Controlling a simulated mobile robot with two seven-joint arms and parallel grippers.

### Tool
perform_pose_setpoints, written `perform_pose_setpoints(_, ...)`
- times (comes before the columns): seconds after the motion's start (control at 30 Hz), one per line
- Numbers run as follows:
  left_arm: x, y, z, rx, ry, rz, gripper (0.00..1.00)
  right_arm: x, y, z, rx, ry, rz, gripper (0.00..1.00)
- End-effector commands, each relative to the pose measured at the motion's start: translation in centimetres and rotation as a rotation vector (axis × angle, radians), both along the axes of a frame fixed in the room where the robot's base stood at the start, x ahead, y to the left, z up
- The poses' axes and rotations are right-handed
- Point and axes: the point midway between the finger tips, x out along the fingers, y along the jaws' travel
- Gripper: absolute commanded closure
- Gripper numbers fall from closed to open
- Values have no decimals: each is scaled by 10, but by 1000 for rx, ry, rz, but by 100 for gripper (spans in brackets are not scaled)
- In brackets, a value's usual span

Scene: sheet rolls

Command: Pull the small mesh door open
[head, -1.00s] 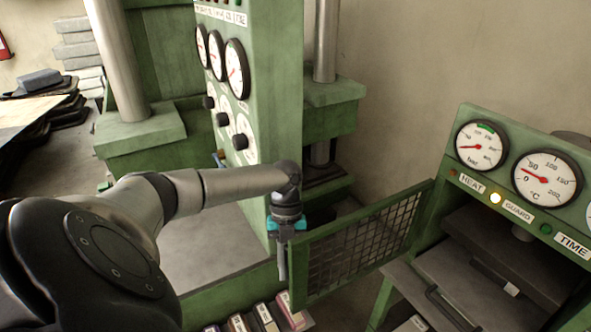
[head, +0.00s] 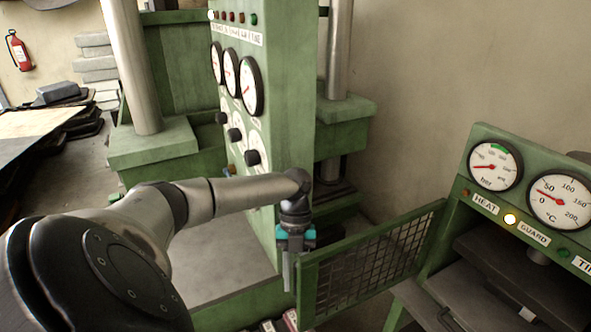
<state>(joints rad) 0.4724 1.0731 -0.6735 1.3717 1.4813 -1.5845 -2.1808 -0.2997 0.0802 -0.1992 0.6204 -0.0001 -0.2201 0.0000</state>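The small mesh door (head: 372,262) has a green frame and dark wire mesh. It stands swung out from the right-hand green press (head: 485,152), with its far edge by the press and its free edge towards the middle of the picture. My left gripper (head: 290,272), with teal parts, points down at the door's free edge. One grey finger shows just left of that edge, seemingly close to it. The other finger is hidden, so I cannot tell whether it grips the frame. My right gripper is out of view.
A larger green press with a gauge column (head: 290,110) stands behind my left arm. The right press has gauges, lamps and dark plates (head: 520,265) inside. Small boxes (head: 280,324) lie below the door. A fire extinguisher (head: 19,50) hangs at far left.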

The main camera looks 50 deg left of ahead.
Motion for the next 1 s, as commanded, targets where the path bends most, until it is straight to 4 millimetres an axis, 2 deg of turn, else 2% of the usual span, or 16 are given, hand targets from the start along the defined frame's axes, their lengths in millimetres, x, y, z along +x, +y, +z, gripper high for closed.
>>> perform_pose_setpoints(0.1, 7, 6, 20, 0, -5, 2, 70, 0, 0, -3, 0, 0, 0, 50)
perform_pose_setpoints(0.3, 13, 15, 46, 0, -3, 2, 70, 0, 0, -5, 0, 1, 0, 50)
perform_pose_setpoints(0.67, 14, 17, 54, 0, 0, 1, 70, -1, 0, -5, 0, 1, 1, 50)
perform_pose_setpoints(0.8, 14, 17, 56, -1, 1, 1, 85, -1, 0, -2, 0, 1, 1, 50)
perform_pose_setpoints(0.93, 14, 17, 70, 0, 2, 1, 100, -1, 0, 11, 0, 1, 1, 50)
perform_pose_setpoints(1.0, 14, 17, 81, 0, 2, 1, 100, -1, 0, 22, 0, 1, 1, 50)
